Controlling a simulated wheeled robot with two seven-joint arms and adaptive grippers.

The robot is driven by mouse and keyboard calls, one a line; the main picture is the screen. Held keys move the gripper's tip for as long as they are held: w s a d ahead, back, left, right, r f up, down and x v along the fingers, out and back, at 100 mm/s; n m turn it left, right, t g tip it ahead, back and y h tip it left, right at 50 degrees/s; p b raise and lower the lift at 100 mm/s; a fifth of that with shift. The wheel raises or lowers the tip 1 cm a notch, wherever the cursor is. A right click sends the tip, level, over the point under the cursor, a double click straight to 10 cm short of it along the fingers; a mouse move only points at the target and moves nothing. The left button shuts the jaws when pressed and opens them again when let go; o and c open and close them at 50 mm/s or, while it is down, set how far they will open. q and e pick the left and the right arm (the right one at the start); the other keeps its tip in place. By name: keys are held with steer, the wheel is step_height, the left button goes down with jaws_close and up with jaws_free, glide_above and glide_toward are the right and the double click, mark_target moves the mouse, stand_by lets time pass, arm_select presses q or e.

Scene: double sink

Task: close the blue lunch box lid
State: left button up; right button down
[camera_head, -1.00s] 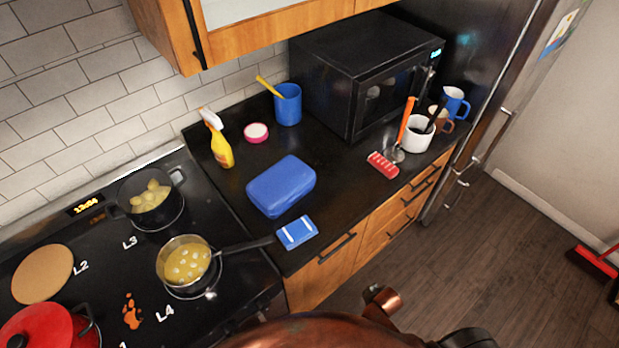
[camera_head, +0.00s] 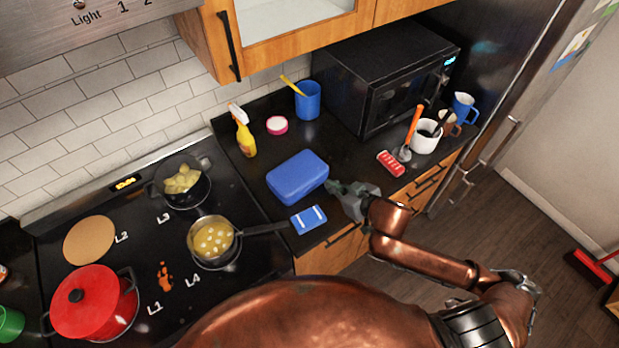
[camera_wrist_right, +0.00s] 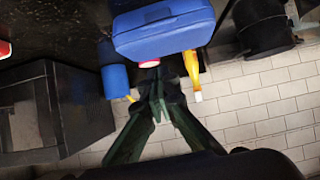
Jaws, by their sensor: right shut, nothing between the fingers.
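The blue lunch box (camera_head: 297,177) lies on the black counter to the right of the stove. Its lid looks down on the box in the head view; no open gap shows. In the right wrist view the lunch box (camera_wrist_right: 164,28) appears upside down, with a seam and a grey strip along its side. My right gripper (camera_head: 331,185) is shut and empty, its tips close to the right side of the box. Whether they touch it I cannot tell. Its fingers also show in the right wrist view (camera_wrist_right: 157,100). My left gripper is not in view.
A blue sponge-like block (camera_head: 309,219) lies in front of the box, near the pan (camera_head: 213,237) and its handle. The microwave (camera_head: 385,75) and red block (camera_head: 390,163) are right.

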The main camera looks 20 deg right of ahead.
step_height(320, 180, up, 3)
steer(key=a, duration=0.2)
steer(key=y, duration=0.1)
glide_above(308, 189)
steer(key=shift+n, duration=0.3)
steer(key=f, duration=0.4)
steer(key=shift+w+a+f+p, duration=0.1)
steer(key=shift+w+f+p, duration=0.1)
steer(key=shift+w+p, duration=0.1)
steer(key=f, duration=0.2)
steer(key=shift+s+f, duration=0.3)
steer(key=shift+f, duration=0.05)
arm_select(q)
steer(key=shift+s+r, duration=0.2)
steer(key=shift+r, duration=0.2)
arm_select(e)
steer(key=shift+s+d+f, duration=0.2)
steer(key=shift+f, duration=0.45)
